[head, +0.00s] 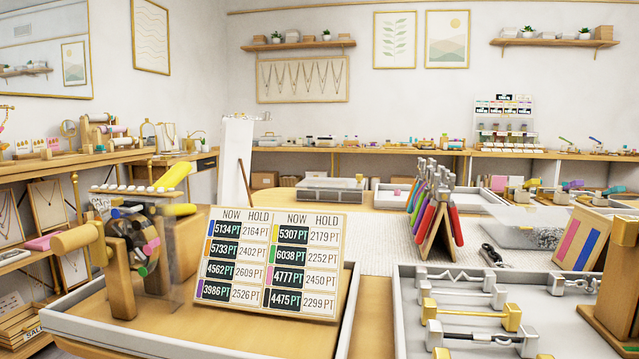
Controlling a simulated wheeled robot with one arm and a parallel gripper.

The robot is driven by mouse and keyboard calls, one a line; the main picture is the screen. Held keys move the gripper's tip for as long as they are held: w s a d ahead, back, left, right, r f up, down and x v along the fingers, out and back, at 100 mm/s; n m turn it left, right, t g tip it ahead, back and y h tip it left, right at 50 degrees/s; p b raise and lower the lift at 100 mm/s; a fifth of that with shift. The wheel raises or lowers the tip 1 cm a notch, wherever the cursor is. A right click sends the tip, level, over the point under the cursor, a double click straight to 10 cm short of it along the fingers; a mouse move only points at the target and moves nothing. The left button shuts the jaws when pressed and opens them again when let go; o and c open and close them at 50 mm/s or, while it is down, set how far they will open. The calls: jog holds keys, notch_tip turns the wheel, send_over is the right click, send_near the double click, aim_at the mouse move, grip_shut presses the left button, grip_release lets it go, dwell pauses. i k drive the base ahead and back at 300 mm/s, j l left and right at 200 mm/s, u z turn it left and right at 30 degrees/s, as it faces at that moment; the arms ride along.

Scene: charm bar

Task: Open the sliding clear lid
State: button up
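A clear, see-through panel (500,217) lies nearly flat on the right side of the table in the head view. It reaches over a box with dark speckled contents (537,238), and its edges are faint. A low grey box (333,194) with a clear-looking top stands farther back, left of the middle; its top appears closed. I cannot tell which of these two has the sliding lid. My gripper is not in view.
A price board (271,263) stands in a white-rimmed tray (200,343) at front left. A wooden rack of colored pliers (437,215) stands mid-table. A grey tray of metal clasps (404,310) and wooden display stands (582,239) crowd the right. The pale mat (375,258) has bare room.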

aim_at(322, 182)
jog(key=k+u, duration=0.1)
jog(key=k, duration=0.4)
jog(key=i+j+u, duration=0.15)
jog(key=j+u, duration=0.3)
jog(key=j, duration=0.2)
jog(key=i+j+u, duration=0.2)
jog(key=j+u, duration=0.25)
jog(key=j, duration=0.15)
jog(key=i+j+u, duration=0.7)
jog(key=j+u, duration=0.15)
jog(key=i+j+u, duration=0.45)
jog(key=i+z, duration=0.8)
jog(key=i, duration=0.2)
jog(key=i+j+z, duration=0.35)
jog(key=i+l+z, duration=0.4)
jog(key=i+z, duration=0.8)
jog(key=i, duration=0.15)
jog(key=i+j+z, duration=0.1)
jog(key=i+z, duration=0.4)
jog(key=i, duration=2.05)
jog(key=j, duration=0.1)
